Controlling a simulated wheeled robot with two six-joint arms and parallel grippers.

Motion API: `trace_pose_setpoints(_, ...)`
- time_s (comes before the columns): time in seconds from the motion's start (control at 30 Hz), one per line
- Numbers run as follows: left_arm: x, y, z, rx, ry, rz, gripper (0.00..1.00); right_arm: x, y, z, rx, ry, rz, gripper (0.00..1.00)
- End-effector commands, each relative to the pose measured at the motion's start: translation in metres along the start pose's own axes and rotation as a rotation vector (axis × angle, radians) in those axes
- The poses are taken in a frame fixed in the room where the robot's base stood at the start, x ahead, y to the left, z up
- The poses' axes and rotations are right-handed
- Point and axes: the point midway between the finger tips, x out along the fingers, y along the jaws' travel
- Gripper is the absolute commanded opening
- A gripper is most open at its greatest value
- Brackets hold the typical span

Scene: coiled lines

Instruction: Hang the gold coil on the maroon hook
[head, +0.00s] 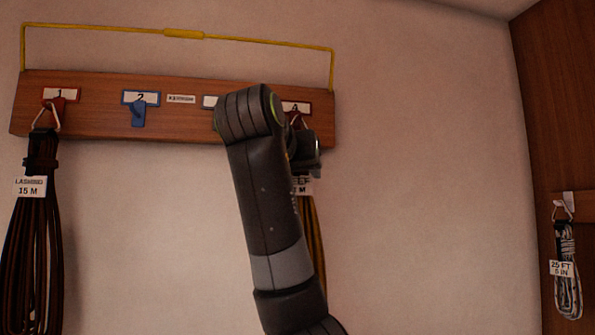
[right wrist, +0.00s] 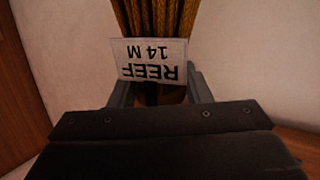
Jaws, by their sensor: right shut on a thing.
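The gold coil (head: 316,240) hangs down behind my right arm at the right end of the wooden board. Its strands and a white tag reading REEF 14 M also show in the right wrist view (right wrist: 155,18). My right gripper (head: 306,158) is shut on the coil near its top, just under the plate marked 4; the fingers show either side of it in the right wrist view (right wrist: 160,92). The maroon hook (head: 294,117) under that plate is partly hidden by my arm. I cannot tell whether the coil's top ring is on the hook. My left gripper is out of view.
A dark coil tagged LASHING 15 M (head: 36,230) hangs from the red hook (head: 58,103). The blue hook (head: 138,113) is empty. A yellow bar (head: 185,34) spans above the board (head: 90,125). A pale coil (head: 567,270) hangs at far right.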

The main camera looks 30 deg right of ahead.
Motion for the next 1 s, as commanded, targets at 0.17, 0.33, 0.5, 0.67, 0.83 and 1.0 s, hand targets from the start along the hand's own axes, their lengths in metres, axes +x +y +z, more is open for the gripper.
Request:
trace_pose_setpoints(0.17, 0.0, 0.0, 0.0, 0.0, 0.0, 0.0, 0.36, 0.0, 0.001, -0.001, 0.001, 0.002, 0.0, 0.0)
trace_pose_setpoints(0.33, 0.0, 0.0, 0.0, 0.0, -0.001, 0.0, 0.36, -0.001, 0.001, -0.001, 0.001, 0.002, 0.0, 0.0)
trace_pose_setpoints(0.5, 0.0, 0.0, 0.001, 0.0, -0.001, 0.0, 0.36, -0.001, 0.0, -0.001, 0.001, 0.002, 0.0, 0.65)
trace_pose_setpoints(0.67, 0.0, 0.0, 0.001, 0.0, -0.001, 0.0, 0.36, 0.0, 0.0, -0.001, 0.001, 0.002, 0.0, 0.69)
trace_pose_setpoints(0.83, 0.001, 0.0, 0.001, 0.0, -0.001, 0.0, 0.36, -0.001, 0.0, 0.001, -0.001, -0.001, 0.0, 0.69)
trace_pose_setpoints(1.0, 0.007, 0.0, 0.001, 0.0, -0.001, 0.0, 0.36, -0.018, -0.001, 0.001, 0.0, 0.002, -0.002, 0.69)
